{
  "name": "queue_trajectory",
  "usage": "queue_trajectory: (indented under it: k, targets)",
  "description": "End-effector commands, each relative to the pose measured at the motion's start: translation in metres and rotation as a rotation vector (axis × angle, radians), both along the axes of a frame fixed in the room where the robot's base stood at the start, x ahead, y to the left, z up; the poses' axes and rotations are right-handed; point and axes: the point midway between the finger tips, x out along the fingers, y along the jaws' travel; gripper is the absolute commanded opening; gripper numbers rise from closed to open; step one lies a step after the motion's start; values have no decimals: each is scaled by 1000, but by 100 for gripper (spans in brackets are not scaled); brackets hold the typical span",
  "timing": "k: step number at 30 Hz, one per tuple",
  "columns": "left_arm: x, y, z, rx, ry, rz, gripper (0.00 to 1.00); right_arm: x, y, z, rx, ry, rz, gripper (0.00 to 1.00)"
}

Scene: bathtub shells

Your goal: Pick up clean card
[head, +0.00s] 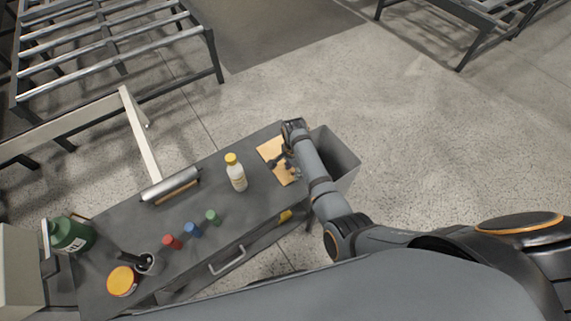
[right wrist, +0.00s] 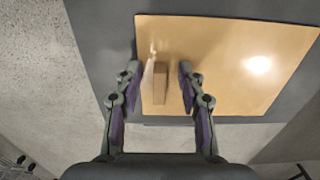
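A flat tan card (head: 270,147) lies on the dark table top near its right end; it also fills the upper middle of the right wrist view (right wrist: 225,65). A small brown block-like piece (right wrist: 160,82) shows against the card, between my right fingers. My right gripper (head: 281,162) is over the card. In the right wrist view its two fingers (right wrist: 159,78) are apart, with gaps on both sides of the brown piece. I cannot tell how high the fingertips are above the card. The arm partly hides the card in the head view. My left gripper is not in view.
A white bottle with a yellow cap (head: 236,172) stands left of the card. Red, blue and green small pieces (head: 192,229), a roller (head: 170,185), a yellow-lidded tin (head: 122,281) and a green jug (head: 71,235) are farther left. A grey bin (head: 338,158) adjoins the table's right end.

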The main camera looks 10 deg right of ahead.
Motion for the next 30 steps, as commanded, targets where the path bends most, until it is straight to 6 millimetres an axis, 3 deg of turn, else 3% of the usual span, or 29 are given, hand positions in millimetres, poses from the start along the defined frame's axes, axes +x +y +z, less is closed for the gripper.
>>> queue_trajectory:
  k: [5, 15, 25, 30]
  targets:
    - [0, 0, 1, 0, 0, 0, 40, 0, 0, 1, 0, -1, 0, 40]
    - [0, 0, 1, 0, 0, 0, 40, 0, 0, 1, 0, 0, 0, 0]
    - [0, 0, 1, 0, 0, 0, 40, 0, 0, 2, 0, 0, 0, 0]
    - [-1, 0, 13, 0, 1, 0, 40, 0, 0, 12, 0, 0, 0, 0]
